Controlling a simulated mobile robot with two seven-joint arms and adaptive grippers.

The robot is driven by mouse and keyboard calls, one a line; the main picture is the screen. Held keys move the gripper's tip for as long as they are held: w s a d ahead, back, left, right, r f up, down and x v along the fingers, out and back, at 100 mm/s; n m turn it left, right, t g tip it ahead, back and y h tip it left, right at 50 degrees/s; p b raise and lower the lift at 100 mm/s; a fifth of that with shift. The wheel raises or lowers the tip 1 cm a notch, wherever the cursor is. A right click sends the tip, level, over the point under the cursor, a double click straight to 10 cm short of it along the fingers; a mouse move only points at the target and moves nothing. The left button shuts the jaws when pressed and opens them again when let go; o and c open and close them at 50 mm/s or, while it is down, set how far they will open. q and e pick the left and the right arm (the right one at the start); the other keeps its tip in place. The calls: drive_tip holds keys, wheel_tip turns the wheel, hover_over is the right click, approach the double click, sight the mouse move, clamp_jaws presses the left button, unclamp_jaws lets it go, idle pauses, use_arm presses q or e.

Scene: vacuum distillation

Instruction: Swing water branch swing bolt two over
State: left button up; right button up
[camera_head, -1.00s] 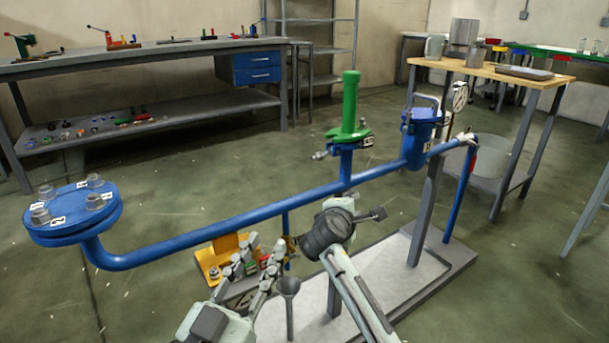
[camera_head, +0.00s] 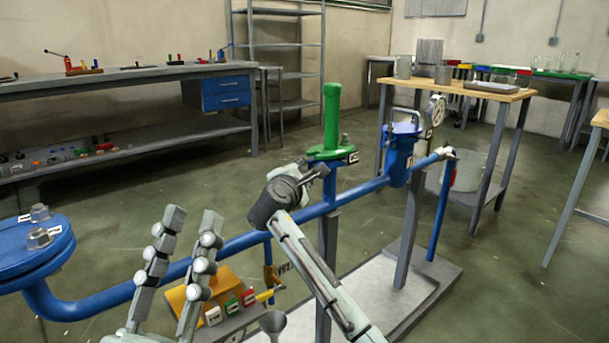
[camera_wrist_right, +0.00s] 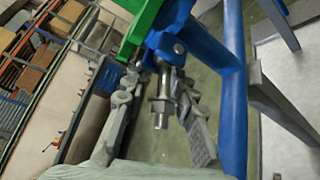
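The green-capped branch (camera_head: 331,125) stands upright on the blue pipe. A steel swing bolt (camera_wrist_right: 162,105) with a nut hangs from a blue lug beside the green flange in the right wrist view. My right gripper (camera_wrist_right: 160,82) is open, with one finger on each side of this bolt; I cannot tell whether either finger touches it. In the head view my right wrist mostly hides that side of the branch. My left gripper (camera_head: 190,215) is open and empty, fingers up, in front of the blue pipe (camera_head: 232,246) at lower left.
A blue bolted flange (camera_head: 30,250) is at the far left. A blue capped fitting (camera_head: 403,150) stands right of the green branch. The floor (camera_head: 490,290) at right is clear.

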drive_tip(key=shift+w, duration=0.2)
drive_tip(key=shift+c, duration=0.5)
drive_tip(key=c, duration=0.5)
clamp_jaws()
drive_tip(key=shift+r, duration=0.1)
